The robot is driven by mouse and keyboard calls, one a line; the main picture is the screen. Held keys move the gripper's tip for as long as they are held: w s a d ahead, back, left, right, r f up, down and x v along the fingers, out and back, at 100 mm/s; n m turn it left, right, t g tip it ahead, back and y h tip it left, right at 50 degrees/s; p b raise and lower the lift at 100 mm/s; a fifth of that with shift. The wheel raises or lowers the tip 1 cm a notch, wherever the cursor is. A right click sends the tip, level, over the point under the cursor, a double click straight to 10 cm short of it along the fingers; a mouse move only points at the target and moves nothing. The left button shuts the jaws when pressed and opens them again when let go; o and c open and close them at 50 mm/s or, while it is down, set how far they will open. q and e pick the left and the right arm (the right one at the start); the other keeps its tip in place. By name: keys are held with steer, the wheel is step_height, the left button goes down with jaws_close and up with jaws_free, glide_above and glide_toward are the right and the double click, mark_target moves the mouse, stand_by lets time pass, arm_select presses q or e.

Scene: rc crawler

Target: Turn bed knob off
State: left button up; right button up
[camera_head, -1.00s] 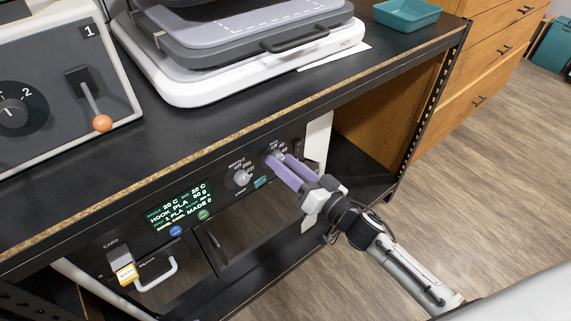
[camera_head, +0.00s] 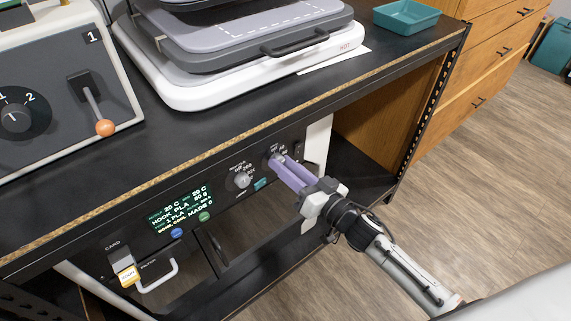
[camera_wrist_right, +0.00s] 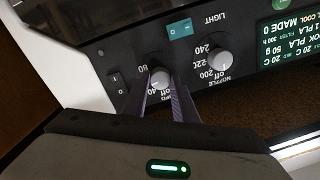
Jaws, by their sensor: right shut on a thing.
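The bed knob (camera_wrist_right: 159,75) is a small round pale knob on the black printer panel, with "off", "40" and "80" marks around it in the right wrist view. In the head view it is mostly hidden behind my fingers. My right gripper (camera_head: 277,161) reaches in from the right, and its purple fingers are shut on the bed knob, one finger on each side. In the right wrist view the fingers (camera_wrist_right: 159,82) frame the knob. The knob's exact pointer setting is hard to read. My left gripper is not in view.
The nozzle knob (camera_head: 241,180) sits left of the bed knob, with a teal light switch (camera_head: 260,184) between and below them. A display (camera_head: 181,208) is further left. The table edge and a heat press (camera_head: 240,80) are above. A teal tray (camera_head: 406,17) stands at the back.

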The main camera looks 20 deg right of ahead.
steer(key=n+h+p, duration=0.1)
steer(key=n+p, duration=0.1)
steer(key=n, duration=1.3)
steer(key=shift+s+a+n, duration=0.1)
steer(key=shift+n, duration=0.2)
stand_by(0.5)
steer(key=o, duration=1)
steer(key=shift+o, duration=0.2)
steer(key=v, duration=1)
steer(key=shift+r, duration=0.2)
steer(key=shift+s, duration=0.1)
